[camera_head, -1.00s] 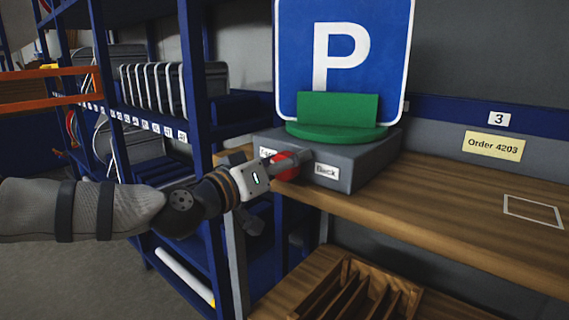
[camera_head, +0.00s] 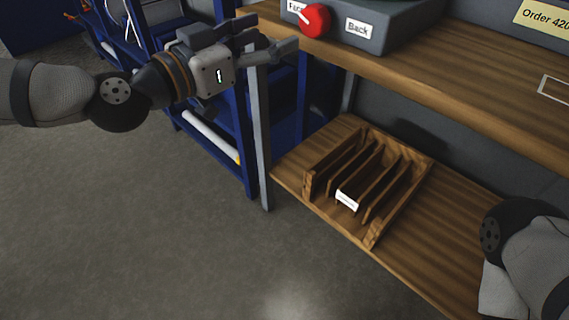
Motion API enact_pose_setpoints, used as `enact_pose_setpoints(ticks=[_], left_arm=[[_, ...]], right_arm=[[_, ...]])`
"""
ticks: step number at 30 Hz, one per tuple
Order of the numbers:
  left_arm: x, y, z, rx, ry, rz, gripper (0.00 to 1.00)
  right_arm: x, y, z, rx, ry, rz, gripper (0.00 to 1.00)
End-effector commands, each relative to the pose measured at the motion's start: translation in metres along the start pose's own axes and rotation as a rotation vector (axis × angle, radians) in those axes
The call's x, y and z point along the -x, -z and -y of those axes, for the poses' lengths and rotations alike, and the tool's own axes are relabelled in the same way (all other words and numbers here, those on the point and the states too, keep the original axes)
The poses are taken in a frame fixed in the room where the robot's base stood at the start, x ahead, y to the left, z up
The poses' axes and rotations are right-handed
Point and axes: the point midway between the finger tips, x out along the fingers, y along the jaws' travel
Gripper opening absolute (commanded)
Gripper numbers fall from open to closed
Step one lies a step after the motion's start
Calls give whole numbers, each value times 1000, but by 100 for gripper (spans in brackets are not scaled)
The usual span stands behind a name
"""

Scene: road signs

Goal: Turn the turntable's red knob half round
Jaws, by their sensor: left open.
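The red knob (camera_head: 314,20) sits on the front of the turntable's grey base (camera_head: 393,27), at the top of the head view. A label reading "Back" (camera_head: 357,29) is to its right, and a partly hidden label beginning with "F" (camera_head: 295,6) is to its upper left. The turntable's top is out of view. My left gripper (camera_head: 272,33) is open and empty, just left of the knob and apart from it, its fingers towards the right. My right gripper is out of view; only part of its arm shows at lower right.
The wooden bench (camera_head: 440,82) carries the base, with a yellow order card (camera_head: 545,17) behind. Below, a slotted wooden rack (camera_head: 375,240) stands on a lower shelf (camera_head: 290,167). A blue shelf unit (camera_head: 240,170) is behind my left arm. The floor at lower left is clear.

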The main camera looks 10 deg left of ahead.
Motion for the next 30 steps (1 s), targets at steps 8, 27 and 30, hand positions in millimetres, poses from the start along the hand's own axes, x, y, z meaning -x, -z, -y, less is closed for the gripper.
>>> enact_pose_setpoints(ticks=[8,27,30], left_arm=[[6,-63,-31,118,-44,147,63],[56,-203,-108,386,-94,528,63],[68,-220,-118,419,-94,581,63]], right_arm=[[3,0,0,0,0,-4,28],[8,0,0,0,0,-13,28],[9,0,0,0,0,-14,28]])
